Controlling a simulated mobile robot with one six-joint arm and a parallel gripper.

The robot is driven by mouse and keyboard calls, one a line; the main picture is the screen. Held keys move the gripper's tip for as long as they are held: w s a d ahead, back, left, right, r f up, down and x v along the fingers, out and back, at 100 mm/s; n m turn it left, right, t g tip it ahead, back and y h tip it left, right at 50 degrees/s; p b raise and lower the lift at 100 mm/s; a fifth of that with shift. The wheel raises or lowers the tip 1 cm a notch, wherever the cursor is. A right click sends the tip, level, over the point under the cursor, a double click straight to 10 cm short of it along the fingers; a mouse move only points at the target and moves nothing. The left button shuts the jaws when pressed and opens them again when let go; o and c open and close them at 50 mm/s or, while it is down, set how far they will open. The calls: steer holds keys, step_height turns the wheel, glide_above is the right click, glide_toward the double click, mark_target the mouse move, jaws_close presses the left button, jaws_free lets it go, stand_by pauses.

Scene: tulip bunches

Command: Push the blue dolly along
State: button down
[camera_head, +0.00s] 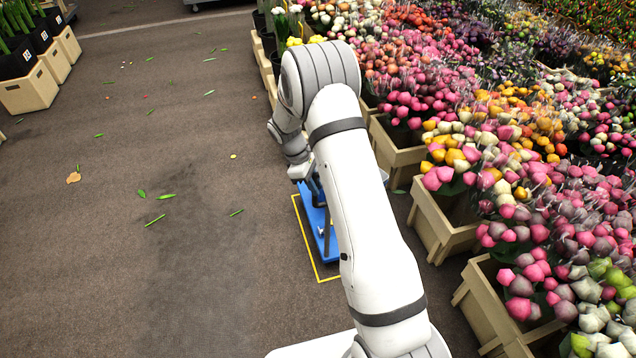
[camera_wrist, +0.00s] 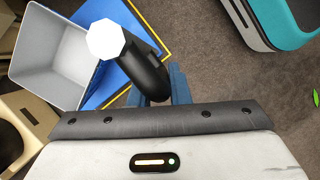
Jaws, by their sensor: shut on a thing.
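The blue dolly (camera_head: 316,222) stands low on the floor, partly hidden behind my white arm in the head view. Its blue deck also shows in the wrist view (camera_wrist: 152,14), with a grey open bin (camera_wrist: 38,52) on it. A dark round bar with a pale eight-sided end (camera_wrist: 140,68) rises beside the bin; it appears to be the dolly's handle. My gripper (camera_wrist: 160,98) is shut on this handle, though the grip itself is largely hidden. In the head view my gripper is close above the dolly and mostly covered by the arm.
A yellow outline (camera_head: 308,243) on the floor runs around the dolly's visible left and near sides. Wooden crates (camera_head: 437,226) of tulip bunches line the right, close to the dolly. The floor on the left (camera_head: 180,240) is open, with scattered leaves.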

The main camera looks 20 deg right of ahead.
steer(key=shift+w+a, duration=0.15)
steer(key=c, duration=1.4)
jaws_free()
steer(key=shift+o, duration=0.2)
steer(key=p+v, duration=0.1)
steer(key=v, duration=0.6)
steer(key=shift+r+p, duration=0.35)
steer(key=shift+r, duration=0.05)
